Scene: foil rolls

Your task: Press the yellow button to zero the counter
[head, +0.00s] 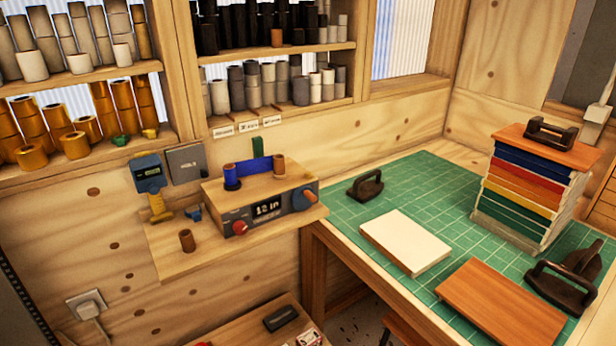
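The machine (262,185) with the counter sits on a wooden shelf on the wall, left of centre. Its dark display (267,208) reads what looks like "12 in". A blue-headed device (148,173) with a small screen and a yellow lower part (159,207) stands to the left of the machine. Neither of my grippers is in view.
A small brown cylinder (187,240) stands on the shelf's front left. A green cutting mat (345,212) on the right table bears a white block (404,242), a brown board (502,302), dark handled tools and a colourful stack (530,190). Shelves of rolls line the wall.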

